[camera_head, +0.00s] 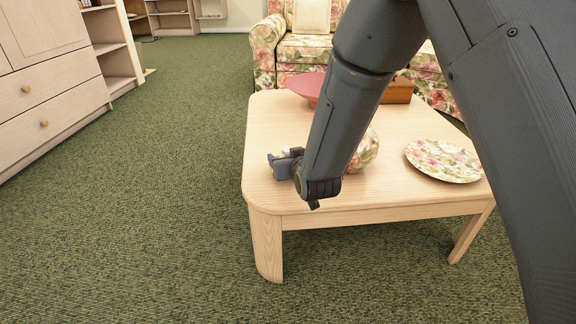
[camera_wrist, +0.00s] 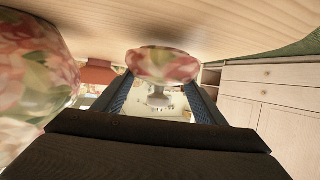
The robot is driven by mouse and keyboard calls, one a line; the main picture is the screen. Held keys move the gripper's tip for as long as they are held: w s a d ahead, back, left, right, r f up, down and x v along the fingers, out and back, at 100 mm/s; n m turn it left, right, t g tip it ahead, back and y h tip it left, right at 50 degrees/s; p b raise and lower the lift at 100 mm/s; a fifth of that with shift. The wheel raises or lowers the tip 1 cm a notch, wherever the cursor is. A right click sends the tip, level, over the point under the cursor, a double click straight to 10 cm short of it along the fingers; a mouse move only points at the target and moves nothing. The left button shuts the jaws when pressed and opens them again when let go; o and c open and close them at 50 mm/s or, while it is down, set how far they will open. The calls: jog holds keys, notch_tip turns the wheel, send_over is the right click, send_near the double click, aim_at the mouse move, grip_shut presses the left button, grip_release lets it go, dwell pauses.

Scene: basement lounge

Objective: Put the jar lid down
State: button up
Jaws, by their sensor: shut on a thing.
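The floral jar lid (camera_wrist: 162,66) sits between the tips of my gripper (camera_wrist: 160,84) in the wrist view, which is upside down. My gripper is shut on it. The lid is close to the tabletop, but I cannot tell whether it touches. A grey knob-like part (camera_wrist: 158,99) shows beside it. In the head view my gripper (camera_head: 284,163) is low over the table's left front part, and the lid is mostly hidden there. The floral jar (camera_head: 366,152) stands on the table behind my arm, partly hidden. It also shows large at the left in the wrist view (camera_wrist: 36,80).
A floral sofa (camera_head: 302,51) stands behind. The table's left strip is bare, with open carpet beyond.

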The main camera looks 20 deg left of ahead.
notch_tip(320, 180, down, 2)
jog(key=o, duration=1.4)
